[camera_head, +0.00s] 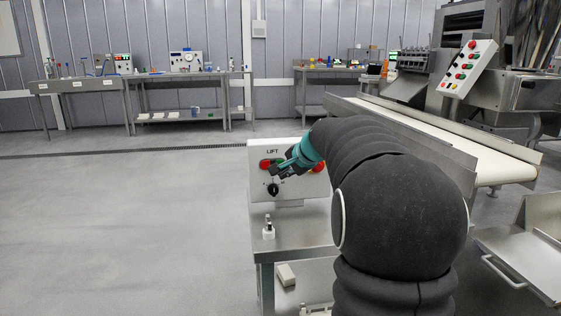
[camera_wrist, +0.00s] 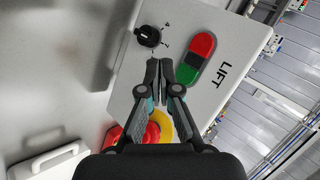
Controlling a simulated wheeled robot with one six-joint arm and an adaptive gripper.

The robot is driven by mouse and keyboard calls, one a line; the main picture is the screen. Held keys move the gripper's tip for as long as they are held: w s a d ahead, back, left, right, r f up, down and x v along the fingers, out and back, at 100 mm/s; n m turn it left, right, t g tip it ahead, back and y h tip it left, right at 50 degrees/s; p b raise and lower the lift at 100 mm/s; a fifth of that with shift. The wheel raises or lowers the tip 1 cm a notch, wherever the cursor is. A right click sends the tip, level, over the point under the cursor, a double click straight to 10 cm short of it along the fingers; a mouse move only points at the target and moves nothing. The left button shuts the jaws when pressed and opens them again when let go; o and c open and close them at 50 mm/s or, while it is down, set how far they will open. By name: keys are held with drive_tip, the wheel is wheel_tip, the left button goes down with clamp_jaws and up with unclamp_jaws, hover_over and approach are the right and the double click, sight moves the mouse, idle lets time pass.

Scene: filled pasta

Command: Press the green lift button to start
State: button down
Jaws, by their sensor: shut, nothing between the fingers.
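The white LIFT panel (camera_head: 290,185) stands upright on a steel table. In the wrist view the panel (camera_wrist: 222,72) carries a double button with a red half (camera_wrist: 202,45) and a green half (camera_wrist: 187,74), with a black strip between. In the head view the red half (camera_head: 265,163) shows, but my gripper mostly hides the green half. My gripper (camera_wrist: 160,64) is shut and empty in front of the panel. Its tips appear just left of the green half in the wrist view; I cannot tell whether they touch the panel.
A black rotary knob (camera_wrist: 147,36) sits near the fingertips. A red emergency stop on a yellow ring (camera_wrist: 165,125) is partly behind my gripper. The steel table (camera_head: 290,235) bears a small white-based item (camera_head: 268,230). A conveyor (camera_head: 430,140) stands to the right; open floor lies left.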

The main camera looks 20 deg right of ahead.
drive_tip(key=shift+w+d+p, duration=0.25)
drive_tip(key=shift+w+p, duration=0.05)
drive_tip(key=shift+w, duration=0.5)
drive_tip(key=shift+w+d+p, duration=0.2)
drive_tip(key=shift+w+p, duration=0.1)
drive_tip(key=shift+w, duration=0.45)
drive_tip(key=shift+w, duration=0.1)
drive_tip(key=shift+w+d, duration=0.1)
drive_tip(key=shift+w, duration=0.2)
drive_tip(key=shift+w+d+p, duration=0.15)
drive_tip(key=shift+w+p, duration=0.25)
drive_tip(key=shift+p, duration=0.1)
idle(0.9)
drive_tip(key=shift+s, duration=0.1)
drive_tip(key=shift+s+a+b, duration=0.25)
drive_tip(key=shift+s+b, duration=0.25)
drive_tip(key=shift+s, duration=0.25)
drive_tip(key=shift+s, duration=0.1)
drive_tip(key=shift+s+a+b, duration=0.25)
drive_tip(key=shift+s+b, duration=0.15)
drive_tip(key=shift+s, duration=0.35)
drive_tip(key=shift+s+a+b, duration=0.2)
drive_tip(key=shift+s+b, duration=0.25)
drive_tip(key=shift+s, duration=0.35)
drive_tip(key=shift+s+a+b, duration=0.25)
drive_tip(key=shift+s+b, duration=0.15)
drive_tip(key=shift+s, duration=0.35)
